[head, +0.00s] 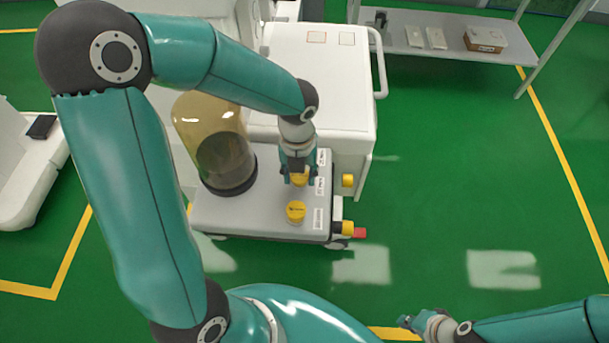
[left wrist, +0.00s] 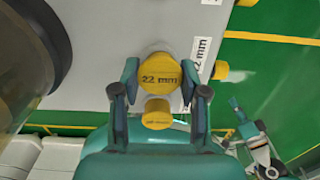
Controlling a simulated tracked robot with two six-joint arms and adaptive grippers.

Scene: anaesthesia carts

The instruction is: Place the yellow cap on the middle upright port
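My left gripper (head: 300,181) is over the grey cart top, with a yellow cap (head: 300,178) between its fingers. In the left wrist view this cap (left wrist: 160,79), marked "22 mm", fills the space between the fingertips, and the gripper looks shut on it. The cap and fingers hide what is directly below; I cannot tell whether the cap touches the middle port. A second yellow cap (head: 296,211) sits upright nearer me on the cart top, also seen in the left wrist view (left wrist: 157,114). My right gripper (head: 412,322) is low at the bottom right, empty and far from the cart.
An amber dome (head: 215,140) stands left of my left gripper on the grey cart top (head: 255,218). White labels (head: 318,218) line its right edge. Yellow fittings (head: 348,180) and a red piece (head: 360,233) lie beyond that edge. A white cabinet (head: 320,75) rises behind. Green floor is clear to the right.

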